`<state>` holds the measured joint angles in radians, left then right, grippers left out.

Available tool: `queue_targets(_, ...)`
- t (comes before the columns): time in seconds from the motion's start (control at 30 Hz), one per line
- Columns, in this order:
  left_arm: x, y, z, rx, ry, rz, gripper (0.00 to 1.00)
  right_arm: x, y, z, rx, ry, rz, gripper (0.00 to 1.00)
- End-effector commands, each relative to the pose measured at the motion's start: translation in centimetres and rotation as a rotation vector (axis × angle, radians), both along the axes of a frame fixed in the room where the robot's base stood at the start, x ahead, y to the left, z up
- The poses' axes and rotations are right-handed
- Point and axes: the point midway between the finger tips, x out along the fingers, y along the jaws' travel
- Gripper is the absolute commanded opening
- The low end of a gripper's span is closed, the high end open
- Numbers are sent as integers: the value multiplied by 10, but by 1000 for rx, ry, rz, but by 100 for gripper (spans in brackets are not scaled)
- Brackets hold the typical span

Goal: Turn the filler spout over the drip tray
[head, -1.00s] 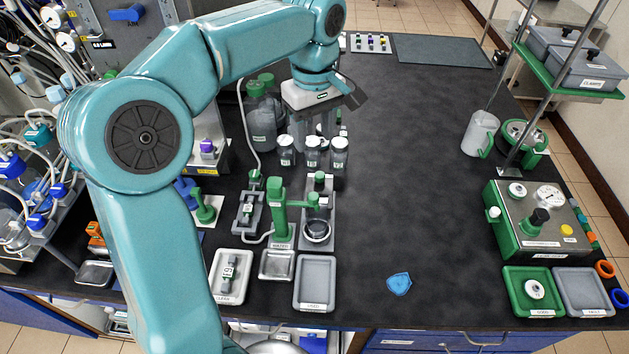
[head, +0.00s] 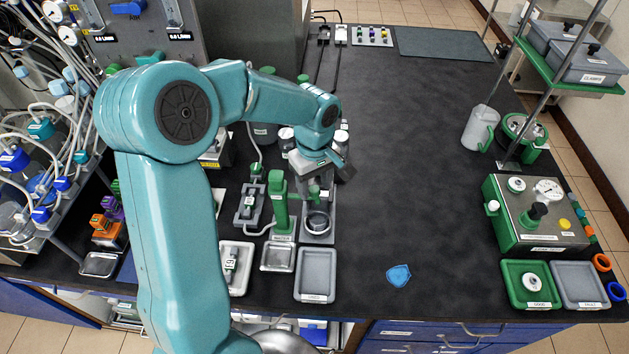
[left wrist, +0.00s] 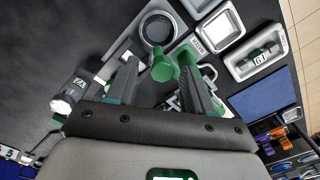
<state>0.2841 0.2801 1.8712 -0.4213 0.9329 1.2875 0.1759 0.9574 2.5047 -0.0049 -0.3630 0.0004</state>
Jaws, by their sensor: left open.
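The green filler post (head: 280,208) stands upright near the front of the bench. Its green spout (left wrist: 186,58) ends in a round green tip (left wrist: 162,68) beside a ringed holder (head: 318,223), which also shows in the left wrist view (left wrist: 157,28). A small square steel tray (head: 278,257), which looks like the drip tray, lies in front of the post; it also shows in the left wrist view (left wrist: 222,31). My left gripper (left wrist: 158,65) is open above the spout, with the green tip between its fingers in the picture. Contact cannot be told. My right gripper is not in view.
A white tray (head: 238,285) with a small part and a grey tray (head: 316,276) flank the steel tray. Lidded bottles (head: 286,138) stand behind the filler. A blue patch (head: 398,276) lies to the right. The bench's middle is clear.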

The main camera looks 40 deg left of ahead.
Motion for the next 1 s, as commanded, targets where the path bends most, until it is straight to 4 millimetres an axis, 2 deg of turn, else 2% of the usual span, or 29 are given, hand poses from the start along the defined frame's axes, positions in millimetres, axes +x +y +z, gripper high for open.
queue_targets(0.23,0,1,-1,0,0,0,52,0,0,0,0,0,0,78)
queue_targets(0.27,0,1,-1,0,0,0,45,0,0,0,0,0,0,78)
queue_targets(0.4,0,1,-1,1,0,0,0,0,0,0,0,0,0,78)
queue_targets(0.77,-2,-1,-1,0,-1,-31,0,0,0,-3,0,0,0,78)
queue_targets(1.0,-10,-8,-3,0,-2,-163,0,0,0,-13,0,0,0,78)
